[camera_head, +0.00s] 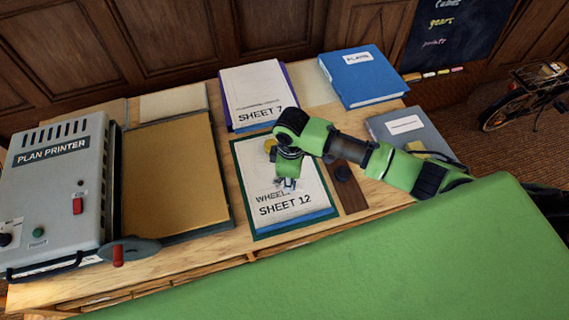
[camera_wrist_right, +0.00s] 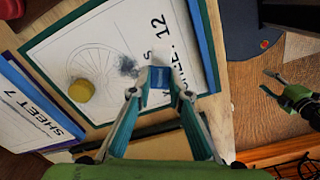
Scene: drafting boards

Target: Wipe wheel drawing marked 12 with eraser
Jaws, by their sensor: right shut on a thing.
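The wheel drawing marked SHEET 12 (camera_head: 285,209) lies on a green-edged board in the middle of the table. In the right wrist view its spoked wheel (camera_wrist_right: 82,62) is faint, with a dark grey smudge (camera_wrist_right: 128,66) beside it. My right gripper (camera_head: 287,184) is low over the sheet. In the right wrist view it (camera_wrist_right: 159,88) is shut on a blue block, the eraser (camera_wrist_right: 160,76), near the lettering. I cannot tell whether the eraser touches the paper. My left gripper (camera_wrist_right: 272,84) shows at the right of the wrist view, fingers apart and empty, away from the sheet.
A round yellow thing (camera_wrist_right: 81,91) sits on the sheet's edge. SHEET 7 (camera_head: 262,97) lies behind, with a blue binder (camera_head: 360,78) and a grey binder (camera_head: 403,125) to the right. The plan printer (camera_head: 60,190) and a tan board (camera_head: 170,175) fill the left.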

